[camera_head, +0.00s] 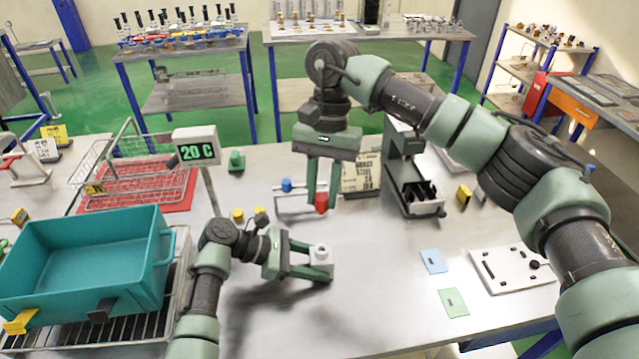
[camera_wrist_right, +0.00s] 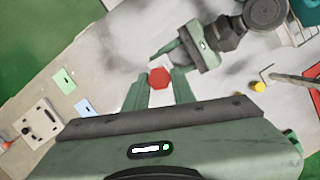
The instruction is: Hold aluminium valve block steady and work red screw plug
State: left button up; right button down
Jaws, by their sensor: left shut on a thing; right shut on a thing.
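The aluminium valve block (camera_head: 321,254) is a small pale block with a round top. My left gripper (camera_head: 318,262) is shut on it from the left, low over the table. The red screw plug (camera_head: 321,204) is between the fingertips of my right gripper (camera_head: 321,195), which points down and is shut on it. In the head view the plug appears above the block and apart from it. In the right wrist view the red plug (camera_wrist_right: 159,78) shows as a hexagon between the fingertips.
A teal bin (camera_head: 85,275) stands on a rack at left, near a "20 C" display (camera_head: 195,147). A grey stand (camera_head: 410,185) is right of my right gripper. Blue (camera_head: 433,261) and green (camera_head: 453,303) cards and a white panel (camera_head: 512,270) lie at right. The front middle table is clear.

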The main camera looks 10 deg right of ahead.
aim_at(325, 208)
jog(key=f+m, duration=0.1)
jog(key=m, duration=0.1)
jog(key=f+m, duration=0.1)
jog(key=m, duration=0.1)
jog(key=shift+s+d+t+y, duration=0.2)
jog(key=shift+t+y, duration=0.1)
jog(key=shift+y, duration=0.1)
jog(key=m, duration=0.1)
jog(key=f+m, duration=0.1)
jog(key=m, duration=0.1)
jog(key=shift+s+f+m+t+y, duration=0.15)
jog(key=shift+f+m+t+y, duration=0.15)
jog(key=shift+m, duration=0.1)
jog(key=shift+f, duration=2.85)
jog(key=shift+f, duration=1.3)
